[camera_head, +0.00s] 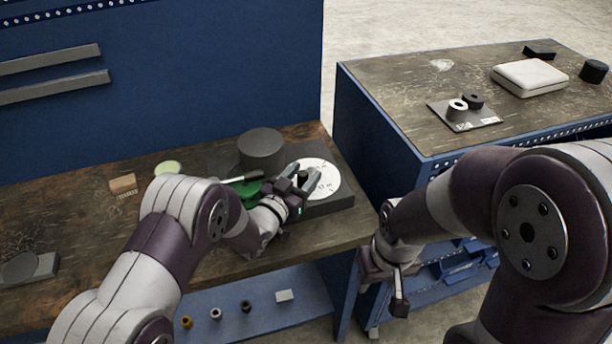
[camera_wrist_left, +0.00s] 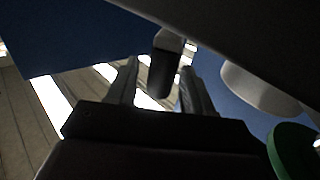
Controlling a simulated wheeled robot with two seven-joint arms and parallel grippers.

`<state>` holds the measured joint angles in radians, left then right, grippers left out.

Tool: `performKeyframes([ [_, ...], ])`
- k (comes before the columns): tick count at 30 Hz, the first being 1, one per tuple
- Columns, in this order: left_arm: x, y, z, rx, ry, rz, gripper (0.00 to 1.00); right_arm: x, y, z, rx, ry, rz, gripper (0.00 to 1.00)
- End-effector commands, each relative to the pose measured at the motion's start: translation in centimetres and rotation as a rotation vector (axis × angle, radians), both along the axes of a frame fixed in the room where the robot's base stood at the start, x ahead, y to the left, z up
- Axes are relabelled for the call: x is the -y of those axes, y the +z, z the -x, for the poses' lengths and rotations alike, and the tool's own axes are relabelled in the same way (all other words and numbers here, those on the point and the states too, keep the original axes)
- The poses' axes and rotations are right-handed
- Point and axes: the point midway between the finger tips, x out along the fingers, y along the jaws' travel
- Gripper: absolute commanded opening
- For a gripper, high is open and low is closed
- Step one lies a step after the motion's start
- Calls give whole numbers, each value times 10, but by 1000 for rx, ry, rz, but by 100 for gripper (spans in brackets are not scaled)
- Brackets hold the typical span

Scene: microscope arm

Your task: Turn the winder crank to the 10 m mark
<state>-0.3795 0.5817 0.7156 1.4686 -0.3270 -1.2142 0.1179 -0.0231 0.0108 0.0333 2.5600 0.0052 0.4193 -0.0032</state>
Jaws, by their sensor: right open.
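The winder stands on the left bench, with a dark base (camera_head: 332,204), a white marked dial disc (camera_head: 325,188) and a green part (camera_head: 244,190) partly behind my left arm. My left gripper (camera_head: 306,178) is at the dial, its fingers low over the disc. In the left wrist view, a dark crank knob (camera_wrist_left: 164,72) stands between the fingertips of the left gripper (camera_wrist_left: 160,75); a gap shows at the left finger. The dial marks are too small to read. My right gripper (camera_head: 385,283) is open and empty, in front of the right bench.
A dark cylinder (camera_head: 262,148) stands behind the winder. A small brown block (camera_head: 122,183) and a pale green disc (camera_head: 168,168) lie to its left. The right bench holds a plate with two rings (camera_head: 466,105) and a white case (camera_head: 530,77). Small parts lie on the lower shelf (camera_head: 262,319).

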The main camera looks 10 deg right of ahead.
Motion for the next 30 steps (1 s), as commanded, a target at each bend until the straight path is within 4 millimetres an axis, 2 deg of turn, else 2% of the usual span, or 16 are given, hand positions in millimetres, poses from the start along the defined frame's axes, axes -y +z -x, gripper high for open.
performKeyframes([
  [8, -2, -1, 3, -1, 0, -1, 51, 0, -1, 0, 0, 0, 0, 50],
  [11, -13, -2, 15, -2, 1, -1, 51, 0, -3, 0, 0, 0, 0, 50],
  [21, -68, -1, 82, -1, 2, 0, 51, 0, -13, 0, 0, 0, 0, 50],
  [25, -78, -1, 95, 0, 1, 0, 51, 0, -13, 0, 0, 0, 0, 50],
  [30, -81, 0, 99, 0, 0, 0, 51, 0, -13, 0, 0, 0, 0, 50],
])
